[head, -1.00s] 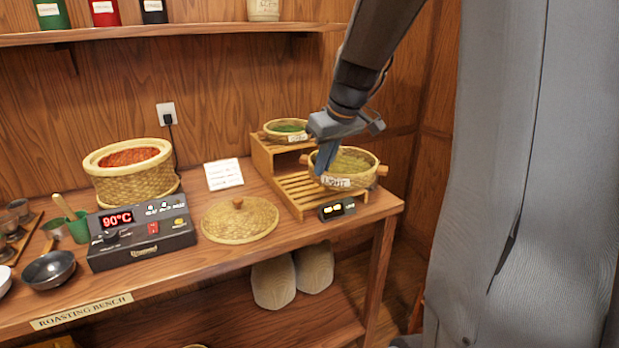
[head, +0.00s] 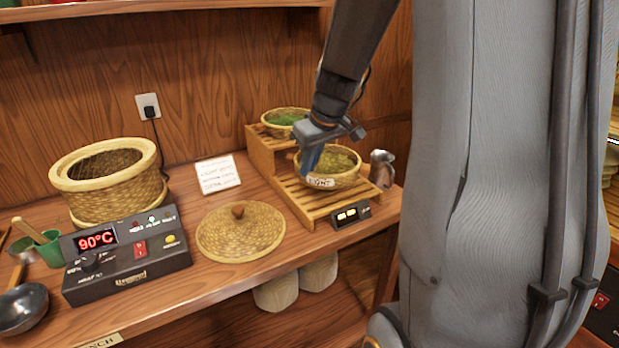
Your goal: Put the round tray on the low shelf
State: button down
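The round tray (head: 343,181) is a shallow woven basket with a label reading "LIGHT" and greenish leaves inside. It appears to rest level on the slatted low shelf (head: 296,194) of the wooden rack. My gripper (head: 311,160) points down at the tray's left rim, its fingers overlapping the rim in the head view. The finger gap is hidden, so I cannot tell whether they are closed on the rim. The upper step of the rack holds another round basket (head: 285,122) with green leaves.
A metal jug (head: 382,168) stands right of the tray. A small display (head: 351,213) sits at the rack's front. Left are a woven lid (head: 240,232), a card (head: 217,175), a 90°C control box (head: 126,256) and a tall basket (head: 105,183). Bare bench shows around the lid.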

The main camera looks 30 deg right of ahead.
jog(key=shift+f, duration=1.95)
jog(key=c, duration=2)
grip_release()
jog(key=shift+f, duration=0.1)
jog(key=a+v, duration=0.1)
jog(key=v, duration=1.1)
jog(key=s+a+f+g, duration=0.1)
jog(key=s+a+f, duration=0.3)
jog(key=s+f, duration=0.1)
jog(key=s+a+f+m+g, duration=0.1)
jog(key=s+a+f, duration=0.3)
jog(key=s+a, duration=0.1)
jog(key=s+a+f+m+g, duration=0.1)
jog(key=s+a+f, duration=0.3)
jog(key=s+f, duration=0.1)
jog(key=shift+a+f+g+h, duration=0.25)
jog(key=shift+f+g+h, duration=0.1)
jog(key=shift+g+h, duration=0.05)
